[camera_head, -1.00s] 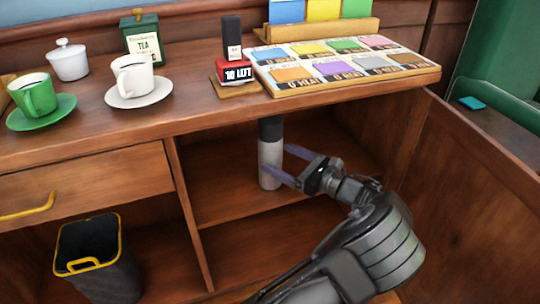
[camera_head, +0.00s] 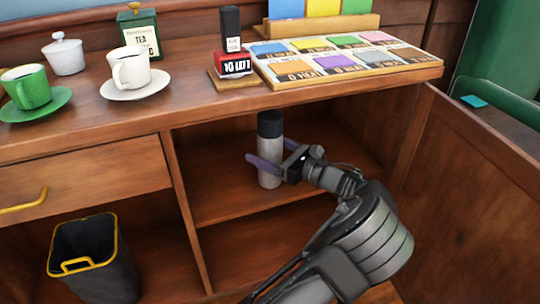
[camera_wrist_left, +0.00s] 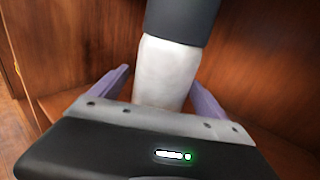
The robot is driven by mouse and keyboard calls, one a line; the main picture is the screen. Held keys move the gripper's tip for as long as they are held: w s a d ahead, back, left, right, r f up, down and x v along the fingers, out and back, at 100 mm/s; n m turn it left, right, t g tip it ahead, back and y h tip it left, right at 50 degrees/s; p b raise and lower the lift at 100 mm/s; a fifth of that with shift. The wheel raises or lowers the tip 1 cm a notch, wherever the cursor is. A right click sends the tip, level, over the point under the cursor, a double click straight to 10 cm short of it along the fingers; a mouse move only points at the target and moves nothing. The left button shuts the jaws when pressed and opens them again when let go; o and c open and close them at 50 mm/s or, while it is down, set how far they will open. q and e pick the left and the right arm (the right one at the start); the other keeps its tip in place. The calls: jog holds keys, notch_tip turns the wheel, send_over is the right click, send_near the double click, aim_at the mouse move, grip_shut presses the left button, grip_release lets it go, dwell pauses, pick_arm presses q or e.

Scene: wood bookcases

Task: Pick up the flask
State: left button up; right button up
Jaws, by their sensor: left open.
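The flask (camera_head: 270,147) is a pale grey cylinder with a dark cap and stands upright on the shelf inside the open cabinet. My left gripper (camera_head: 266,151) is open at the flask, with one purple finger in front of its body and the other beside or behind it. In the left wrist view, the flask (camera_wrist_left: 166,70) rises between the two spread fingers of my left gripper (camera_wrist_left: 160,77). Its lower end is hidden by the gripper body there. I cannot tell whether either finger touches it. My right gripper is not in view.
The shelf (camera_head: 225,190) has a divider (camera_head: 183,205) on its left and an open door (camera_head: 465,195) on the right. The countertop (camera_head: 190,105) overhangs the flask and carries cups, a stamp (camera_head: 233,62) and a card board (camera_head: 345,62). A black bin (camera_head: 90,260) stands lower left.

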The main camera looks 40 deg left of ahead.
pick_arm(q)
jog(key=a, duration=0.2)
jog(key=shift+a, duration=0.3)
jog(key=shift+c, duration=0.3)
grip_shut()
dwell(0.8)
